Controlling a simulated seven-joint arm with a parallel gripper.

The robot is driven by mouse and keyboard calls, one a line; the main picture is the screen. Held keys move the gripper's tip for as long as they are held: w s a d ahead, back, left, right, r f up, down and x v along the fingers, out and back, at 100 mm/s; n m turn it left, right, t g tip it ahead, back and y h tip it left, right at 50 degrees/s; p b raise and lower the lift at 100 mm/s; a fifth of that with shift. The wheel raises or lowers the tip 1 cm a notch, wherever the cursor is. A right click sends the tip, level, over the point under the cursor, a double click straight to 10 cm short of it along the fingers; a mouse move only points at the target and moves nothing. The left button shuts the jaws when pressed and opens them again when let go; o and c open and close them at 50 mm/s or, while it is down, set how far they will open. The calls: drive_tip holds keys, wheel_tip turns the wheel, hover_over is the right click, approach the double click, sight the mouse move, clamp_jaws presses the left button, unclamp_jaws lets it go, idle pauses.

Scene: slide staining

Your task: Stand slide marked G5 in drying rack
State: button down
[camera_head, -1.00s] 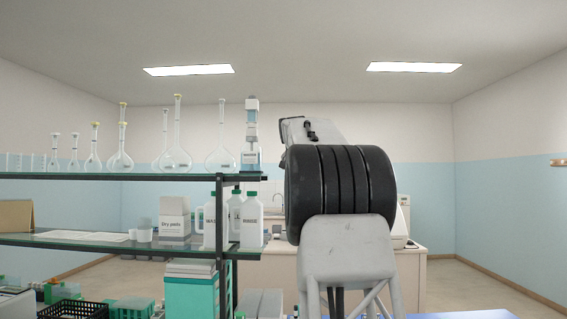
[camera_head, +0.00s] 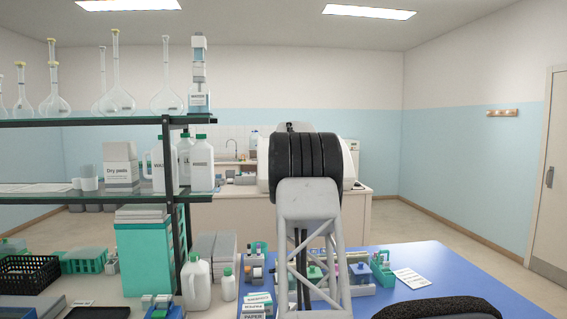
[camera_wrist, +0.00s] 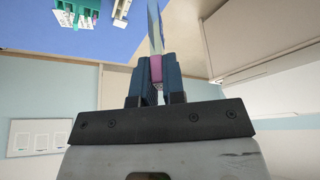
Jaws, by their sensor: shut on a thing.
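In the wrist view my gripper (camera_wrist: 156,75) is shut on a thin, see-through glass slide (camera_wrist: 155,28) with a pink end. The pink end sits between the blue fingers, and the clear part points away from the gripper. No mark on it can be read. A green rack-like holder (camera_head: 381,268) stands on the blue mat in the head view; a green rack (camera_wrist: 76,14) also shows at the top left of the wrist view, apart from the slide. I cannot tell for sure which is the drying rack. My gripper is hidden behind my arm in the head view.
The blue mat (camera_head: 440,285) carries bottles, small blocks and a white printed card (camera_head: 412,278). Its right part is mostly clear. A glass shelf unit (camera_head: 90,197) with flasks and bottles stands at the left. White jugs (camera_head: 196,284) stand beside the mat.

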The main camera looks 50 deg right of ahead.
drive_tip(key=s+d+f+m+g, duration=0.1)
drive_tip(key=s+d+f+m, duration=0.1)
drive_tip(key=s+d+f, duration=0.3)
drive_tip(key=s+d+f+m+g+y, duration=0.1)
drive_tip(key=s+d+f+m, duration=0.2)
drive_tip(key=f, duration=0.9)
drive_tip(key=s+d+f+m, duration=0.2)
drive_tip(key=s+d+f, duration=0.4)
drive_tip(key=d+f, duration=0.3)
drive_tip(key=shift+s+d+f+m+g, duration=0.15)
drive_tip(key=shift+s+m+g, duration=0.15)
drive_tip(key=shift+m+g, duration=0.1)
drive_tip(key=shift+f, duration=0.25)
drive_tip(key=shift+f, duration=3.6)
drive_tip(key=shift+f, duration=0.4)
drive_tip(key=c, duration=1.1)
unclamp_jaws()
drive_tip(key=shift+r, duration=0.1)
drive_tip(key=shift+v, duration=3.8)
drive_tip(key=shift+w+r, duration=0.1)
